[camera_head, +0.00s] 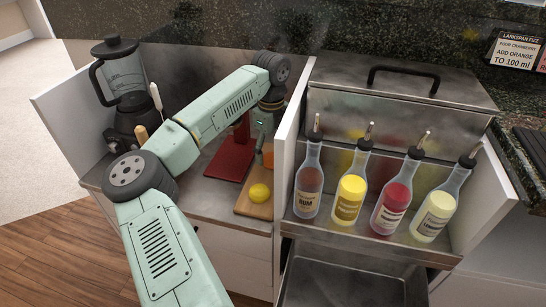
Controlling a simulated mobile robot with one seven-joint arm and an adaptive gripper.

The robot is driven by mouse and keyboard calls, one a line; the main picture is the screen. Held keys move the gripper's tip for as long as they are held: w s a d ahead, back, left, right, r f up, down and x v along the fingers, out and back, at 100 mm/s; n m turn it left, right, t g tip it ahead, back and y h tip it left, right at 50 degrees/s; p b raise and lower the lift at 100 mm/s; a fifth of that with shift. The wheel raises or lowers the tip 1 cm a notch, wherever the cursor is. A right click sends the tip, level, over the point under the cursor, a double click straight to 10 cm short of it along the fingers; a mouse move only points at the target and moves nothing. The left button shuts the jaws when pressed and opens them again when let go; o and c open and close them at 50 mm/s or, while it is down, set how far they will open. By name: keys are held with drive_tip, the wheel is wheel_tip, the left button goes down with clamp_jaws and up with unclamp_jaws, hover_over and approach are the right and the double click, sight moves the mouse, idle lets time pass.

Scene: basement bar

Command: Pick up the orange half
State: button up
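My arm reaches from the lower left to the upper right, and its wrist ends beside the white partition. My gripper (264,142) points down below the wrist; it is small and partly hidden, so its fingers cannot be made out clearly. An orange-coloured thing (268,157) shows just under it, at the back of a wooden cutting board (247,208). I cannot tell whether this is the orange half, or whether the gripper touches it. A round yellow fruit (259,193), like a lemon, lies nearer on the board.
A red stand (232,158) is close left of the board. A blender (125,85) stands at the back left. The white partition (290,150) rises right of the board. Several pourer bottles (349,199) stand beyond it, before a lidded steel bin (400,95).

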drive_tip(key=shift+f, duration=0.6)
drive_tip(key=shift+c, duration=0.4)
drive_tip(key=c, duration=1.1)
drive_tip(key=shift+r, duration=0.15)
drive_tip(key=shift+c, duration=0.2)
